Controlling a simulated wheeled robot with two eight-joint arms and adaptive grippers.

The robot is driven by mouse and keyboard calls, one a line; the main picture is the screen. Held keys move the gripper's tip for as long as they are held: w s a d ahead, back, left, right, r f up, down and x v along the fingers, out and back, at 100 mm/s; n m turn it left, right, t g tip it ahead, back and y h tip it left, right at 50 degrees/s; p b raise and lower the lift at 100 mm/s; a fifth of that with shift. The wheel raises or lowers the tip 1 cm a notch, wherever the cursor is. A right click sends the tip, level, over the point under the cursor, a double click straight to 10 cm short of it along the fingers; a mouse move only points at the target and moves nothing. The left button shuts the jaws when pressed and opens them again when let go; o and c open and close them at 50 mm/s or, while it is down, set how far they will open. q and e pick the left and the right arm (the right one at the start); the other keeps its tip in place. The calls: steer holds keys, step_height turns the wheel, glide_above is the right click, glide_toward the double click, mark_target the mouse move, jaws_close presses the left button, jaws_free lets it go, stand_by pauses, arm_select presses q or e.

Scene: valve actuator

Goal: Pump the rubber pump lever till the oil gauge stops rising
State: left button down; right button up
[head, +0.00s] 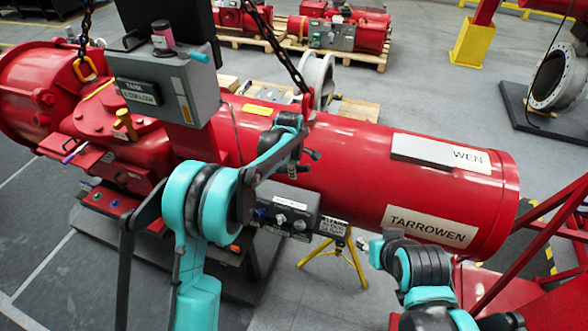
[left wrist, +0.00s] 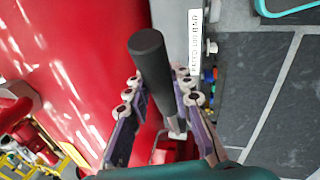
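The black rubber pump lever (left wrist: 155,75) runs between the two fingers of my left gripper (left wrist: 158,82) in the left wrist view. Its thick end points up in the picture, and its thin end meets a red bracket (left wrist: 178,150) below. The fingers stand close on both sides of it; whether they press on it I cannot tell. In the head view my left gripper (head: 302,148) is in front of the red cylinder, small and partly hidden by its own arm. I cannot pick out the lever or the oil gauge clearly there.
The long red actuator cylinder (head: 360,170) fills the middle. A grey control box (head: 160,85) stands on it, and a grey panel with knobs (head: 290,211) is below it. Chains (head: 285,50) hang above. A red frame (head: 540,235) stands at right.

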arm_select(q)
steer(key=f+y+b, duration=0.1)
steer(key=f+b, duration=0.1)
steer(key=d+f+y+b, duration=0.1)
steer(key=f+b, duration=0.2)
steer(key=d+f+t+y+b, duration=0.1)
steer(key=f+b, duration=0.1)
steer(key=shift+s+d+f+m, duration=0.2)
steer(key=shift+s+f+m, duration=0.1)
steer(key=shift+s+f, duration=0.1)
steer(key=shift+f+y+b, duration=0.5)
steer(key=shift+f+b, duration=0.15)
steer(key=shift+b, duration=0.15)
arm_select(e)
step_height(320, 180, down, 8)
steer(key=shift+f, duration=0.25)
arm_select(q)
steer(key=shift+r, duration=0.1)
steer(key=c, duration=1.3)
jaws_free()
steer(key=v, duration=1.2)
steer(key=shift+s, duration=0.2)
arm_select(e)
steer(key=shift+c, duration=0.3)
